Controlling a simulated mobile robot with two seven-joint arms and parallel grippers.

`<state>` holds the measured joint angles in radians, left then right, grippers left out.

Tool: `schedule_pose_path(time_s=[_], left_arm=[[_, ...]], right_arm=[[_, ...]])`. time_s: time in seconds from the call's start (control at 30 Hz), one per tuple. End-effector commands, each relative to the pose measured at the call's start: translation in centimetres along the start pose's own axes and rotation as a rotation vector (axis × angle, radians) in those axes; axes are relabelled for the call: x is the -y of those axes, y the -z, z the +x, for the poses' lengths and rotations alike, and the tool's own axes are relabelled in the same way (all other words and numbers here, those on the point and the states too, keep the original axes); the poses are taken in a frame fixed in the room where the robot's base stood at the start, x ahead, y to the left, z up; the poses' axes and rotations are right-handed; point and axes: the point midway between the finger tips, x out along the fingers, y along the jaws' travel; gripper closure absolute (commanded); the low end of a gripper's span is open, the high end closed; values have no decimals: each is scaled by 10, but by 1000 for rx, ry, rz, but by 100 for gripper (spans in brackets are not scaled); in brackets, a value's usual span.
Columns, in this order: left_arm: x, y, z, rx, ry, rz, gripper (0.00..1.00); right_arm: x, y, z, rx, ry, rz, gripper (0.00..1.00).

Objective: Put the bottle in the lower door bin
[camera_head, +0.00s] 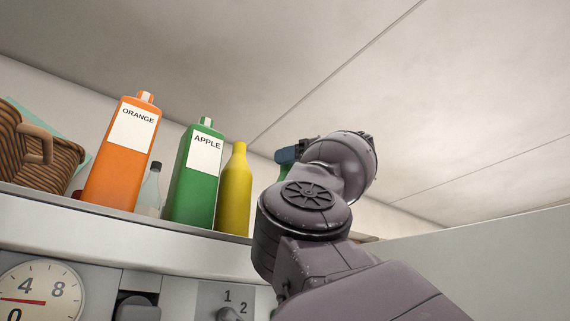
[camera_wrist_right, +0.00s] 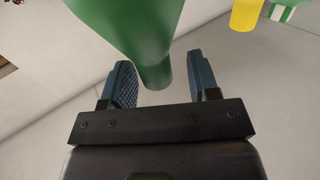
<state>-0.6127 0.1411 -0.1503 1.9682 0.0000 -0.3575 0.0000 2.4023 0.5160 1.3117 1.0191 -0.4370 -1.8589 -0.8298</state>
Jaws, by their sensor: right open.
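A green bottle (camera_wrist_right: 130,25) with a narrowing neck fills the top of the right wrist view. My right gripper (camera_wrist_right: 160,62) is open, with one blue finger on each side of the bottle's neck; I see gaps between the neck and the fingers. In the head view, my right gripper (camera_head: 287,154) is beside the shelf's right part, mostly hidden by my own wrist. A small piece of the green bottle (camera_head: 285,171) shows just below it. No door bin is in view. My left gripper is not in view.
On the shelf (camera_head: 120,223) stand a yellow bottle (camera_head: 234,190), a green APPLE carton (camera_head: 195,185), a clear bottle (camera_head: 150,192), an orange ORANGE carton (camera_head: 118,170) and a wicker basket (camera_head: 45,160). A dial (camera_head: 40,290) sits below. The space above the shelf is free.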

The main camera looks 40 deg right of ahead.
Motion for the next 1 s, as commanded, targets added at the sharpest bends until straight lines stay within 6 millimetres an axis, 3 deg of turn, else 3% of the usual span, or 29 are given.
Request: schedule_pose_path(time_s=[0.2,0.5,0.7,1.0], left_arm=[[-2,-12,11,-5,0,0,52],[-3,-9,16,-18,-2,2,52],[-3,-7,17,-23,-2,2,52],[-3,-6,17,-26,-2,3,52]], right_arm=[[-1,-2,-42,-1,-5,1,45],[0,2,-87,-2,-3,1,45],[1,2,-98,-1,-1,1,45],[1,2,-99,-1,-1,1,45]])
